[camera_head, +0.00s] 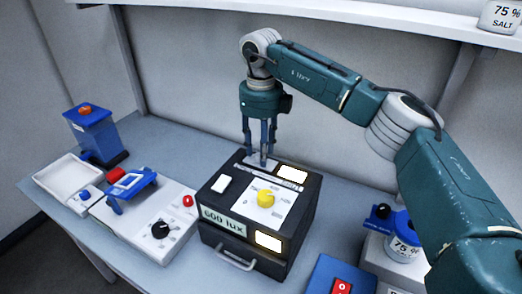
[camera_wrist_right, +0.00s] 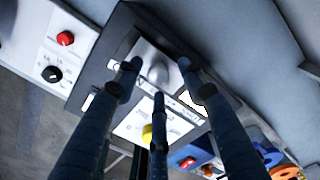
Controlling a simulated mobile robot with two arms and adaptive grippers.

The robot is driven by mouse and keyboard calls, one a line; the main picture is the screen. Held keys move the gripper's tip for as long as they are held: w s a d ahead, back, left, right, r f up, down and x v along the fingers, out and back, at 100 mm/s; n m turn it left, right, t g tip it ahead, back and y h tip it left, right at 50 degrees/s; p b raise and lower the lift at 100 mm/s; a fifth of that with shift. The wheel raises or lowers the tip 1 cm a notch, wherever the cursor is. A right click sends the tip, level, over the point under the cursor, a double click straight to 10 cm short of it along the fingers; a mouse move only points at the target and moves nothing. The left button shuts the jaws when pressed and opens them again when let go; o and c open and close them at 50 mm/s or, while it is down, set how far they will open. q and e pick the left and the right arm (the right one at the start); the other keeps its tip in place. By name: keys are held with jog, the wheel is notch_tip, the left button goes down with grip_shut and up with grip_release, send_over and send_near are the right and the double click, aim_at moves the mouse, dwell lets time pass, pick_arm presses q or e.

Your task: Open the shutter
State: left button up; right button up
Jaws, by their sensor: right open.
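A black box (camera_head: 215,235) stands mid-table with a "600 lux" label and lit panels. A grey plate with a raised part, perhaps the shutter (camera_head: 252,161), sits at the back of its top. It shows better in the right wrist view (camera_wrist_right: 150,55). A yellow knob (camera_head: 265,198) is on the white panel in front. My right gripper (camera_head: 262,156) points down over the grey plate, its three fingers open. In the wrist view, the fingers (camera_wrist_right: 158,78) spread around the raised part; I cannot tell whether they touch it. My left gripper is not in view.

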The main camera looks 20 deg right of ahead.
notch_tip(320, 180, up, 12)
jog(key=shift+f, duration=0.25)
dwell(0.5)
